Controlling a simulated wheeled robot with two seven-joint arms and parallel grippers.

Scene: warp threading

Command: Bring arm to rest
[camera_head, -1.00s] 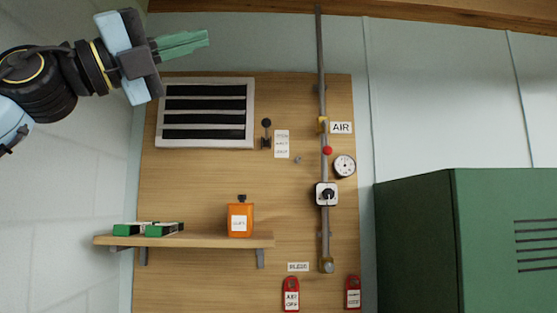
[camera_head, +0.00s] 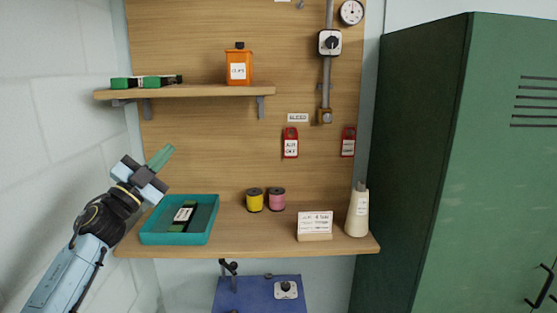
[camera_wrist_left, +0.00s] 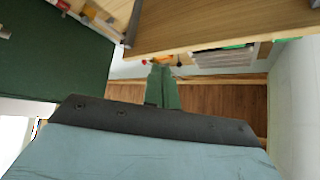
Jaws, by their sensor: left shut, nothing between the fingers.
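My left gripper (camera_head: 161,158) comes in from the left in the head view, pointing up and right. Its green fingers are together with nothing between them. It is in the air, above and left of the teal tray (camera_head: 211,232) on the lower shelf, apart from it. In the left wrist view the closed green fingers (camera_wrist_left: 162,88) show in the middle, with the wooden underside of a shelf (camera_wrist_left: 200,25) close by. My right gripper is in neither view.
The tray holds a dark green item. Yellow (camera_head: 254,200) and pink (camera_head: 277,200) spools, a card stand (camera_head: 315,226) and a cream cone (camera_head: 357,212) stand on the lower shelf. The upper shelf (camera_head: 200,91) holds an orange bottle (camera_head: 239,67). A green cabinet (camera_head: 430,160) is at right.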

